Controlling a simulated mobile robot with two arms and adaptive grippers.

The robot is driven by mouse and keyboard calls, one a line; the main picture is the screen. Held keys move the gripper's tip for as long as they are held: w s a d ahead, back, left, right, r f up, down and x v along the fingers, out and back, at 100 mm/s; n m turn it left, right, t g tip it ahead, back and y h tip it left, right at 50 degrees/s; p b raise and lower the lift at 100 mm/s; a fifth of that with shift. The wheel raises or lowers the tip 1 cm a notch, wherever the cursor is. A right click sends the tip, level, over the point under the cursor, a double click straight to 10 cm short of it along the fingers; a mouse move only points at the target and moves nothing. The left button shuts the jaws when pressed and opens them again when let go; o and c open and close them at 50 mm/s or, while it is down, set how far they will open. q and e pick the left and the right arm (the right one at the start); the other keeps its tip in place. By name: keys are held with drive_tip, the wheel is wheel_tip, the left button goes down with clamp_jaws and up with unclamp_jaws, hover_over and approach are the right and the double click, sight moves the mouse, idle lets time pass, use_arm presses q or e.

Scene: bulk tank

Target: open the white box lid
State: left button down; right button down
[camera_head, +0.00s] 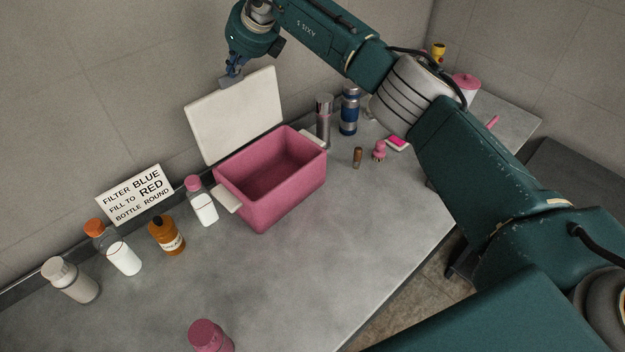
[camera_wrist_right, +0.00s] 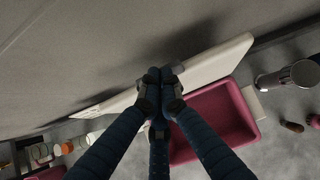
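The box (camera_head: 268,205) is pink with pale side handles and stands on the grey counter. Its white lid (camera_head: 236,120) stands up, tilted back toward the wall, so the empty-looking inside shows. The lid (camera_wrist_right: 218,62) and the pink box (camera_wrist_right: 218,120) also show in the right wrist view. My right gripper (camera_head: 229,80) is at the lid's top edge, close to or touching it. In the right wrist view my right gripper (camera_wrist_right: 160,76) has its fingers together, with nothing visible between them. My left gripper is not in view.
A sign (camera_head: 135,194) and several bottles, including an amber one (camera_head: 167,236), stand left of the box. A steel flask (camera_head: 324,120) and blue bottle (camera_head: 349,111) stand to its right. A pink-topped bottle (camera_head: 210,336) is near the front. The counter's middle (camera_head: 290,270) is clear.

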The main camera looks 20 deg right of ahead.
drive_tip(key=shift+w+a, duration=0.25)
drive_tip(key=shift+a, duration=0.1)
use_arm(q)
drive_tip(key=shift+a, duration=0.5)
use_arm(e)
drive_tip(key=shift+r, duration=0.1)
